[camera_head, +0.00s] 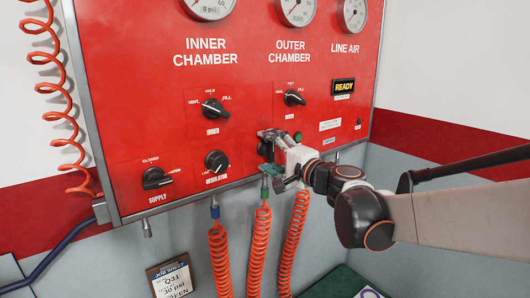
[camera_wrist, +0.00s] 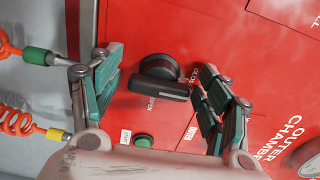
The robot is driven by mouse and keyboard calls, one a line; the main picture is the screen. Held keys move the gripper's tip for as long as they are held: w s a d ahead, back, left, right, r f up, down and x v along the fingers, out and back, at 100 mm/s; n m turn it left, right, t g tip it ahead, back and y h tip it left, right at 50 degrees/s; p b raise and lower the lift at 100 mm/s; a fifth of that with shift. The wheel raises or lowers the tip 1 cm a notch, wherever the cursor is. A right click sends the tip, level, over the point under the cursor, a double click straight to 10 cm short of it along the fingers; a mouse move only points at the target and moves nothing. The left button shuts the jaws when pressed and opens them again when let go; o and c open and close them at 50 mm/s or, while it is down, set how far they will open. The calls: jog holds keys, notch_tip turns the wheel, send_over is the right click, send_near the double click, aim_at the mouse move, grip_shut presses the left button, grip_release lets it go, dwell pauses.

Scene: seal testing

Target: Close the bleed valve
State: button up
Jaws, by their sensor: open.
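The bleed valve is a black rotary knob (camera_wrist: 158,88) with a bar handle on the red panel, shown in the wrist view. Small white lettering by it reads OPEN, with another label partly hidden by a finger. My gripper (camera_wrist: 158,72) is open, with a green-padded finger on each side of the knob. I cannot tell whether either finger touches it. In the head view my gripper (camera_head: 271,158) is at the panel's lower middle and hides most of this knob.
The panel also has a supply knob (camera_head: 156,178), a regulator knob (camera_head: 217,161), an inner chamber knob (camera_head: 215,108) and an outer chamber knob (camera_head: 294,98). Orange coiled hoses (camera_head: 258,248) hang below the panel. A green button (camera_wrist: 144,140) is near the valve.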

jog(key=shift+s, duration=0.1)
jog(key=v, duration=1.1)
jog(key=shift+s+d, duration=0.25)
jog(key=shift+d, duration=0.05)
